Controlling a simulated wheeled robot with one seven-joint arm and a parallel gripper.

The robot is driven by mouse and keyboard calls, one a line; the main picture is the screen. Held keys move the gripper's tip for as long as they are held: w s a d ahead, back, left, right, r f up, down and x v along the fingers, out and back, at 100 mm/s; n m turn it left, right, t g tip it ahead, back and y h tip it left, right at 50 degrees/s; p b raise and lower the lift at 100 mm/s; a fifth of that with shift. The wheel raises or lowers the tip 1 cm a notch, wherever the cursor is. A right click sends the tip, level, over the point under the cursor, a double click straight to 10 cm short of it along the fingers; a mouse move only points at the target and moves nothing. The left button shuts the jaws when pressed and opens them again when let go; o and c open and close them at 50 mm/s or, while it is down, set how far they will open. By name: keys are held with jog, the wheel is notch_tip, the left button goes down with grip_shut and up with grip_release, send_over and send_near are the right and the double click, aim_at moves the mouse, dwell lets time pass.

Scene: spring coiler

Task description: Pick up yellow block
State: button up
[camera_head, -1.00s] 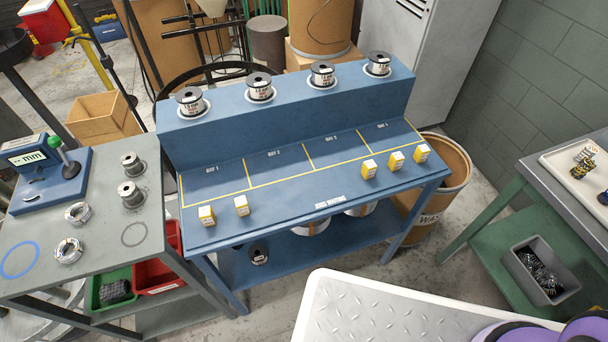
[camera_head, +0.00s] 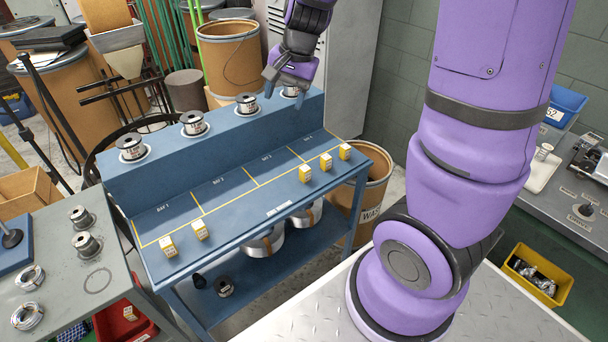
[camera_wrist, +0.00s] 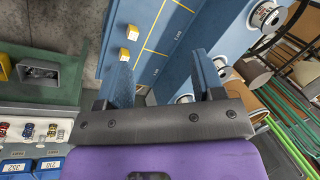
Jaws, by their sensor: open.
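Several small yellow blocks with white tops stand on the blue table (camera_head: 262,232). Two are on the left front edge, the far left block (camera_head: 168,246) and its neighbour (camera_head: 199,230). Three stand at the right end: one block (camera_head: 305,173), a middle block (camera_head: 326,162) and the far right block (camera_head: 345,151). My gripper (camera_head: 286,92) is open and empty, above the table's raised back step and away from the blocks. In the wrist view its blue fingers (camera_wrist: 161,60) are spread, with two yellow blocks (camera_wrist: 133,32) (camera_wrist: 124,54) beyond the left finger.
Several wire spools stand on the raised step, including one (camera_head: 246,104) left of my gripper; another is partly hidden behind it. Yellow lines mark bays (camera_head: 230,190) on the table, which are empty. A grey table (camera_head: 60,290) with spools adjoins at left. A brown waste drum (camera_head: 368,190) stands at right.

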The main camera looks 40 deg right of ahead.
jog(key=w+d+f+m+g, duration=0.1)
jog(key=w+d+f+m, duration=0.1)
jog(key=f, duration=0.4)
jog(key=w+d+f+m, duration=0.2)
jog(key=w+f, duration=0.1)
jog(key=f, duration=0.3)
jog(key=m+g+h, duration=0.1)
jog(key=m+h, duration=0.1)
jog(key=m, duration=0.2)
send_over(305, 168)
notch_tip(305, 168, down, 10)
jog(key=shift+f, duration=0.1)
notch_tip(305, 168, down, 11)
jog(key=shift+r, duration=0.1)
jog(key=shift+c, duration=0.3)
jog(key=c, duration=0.9)
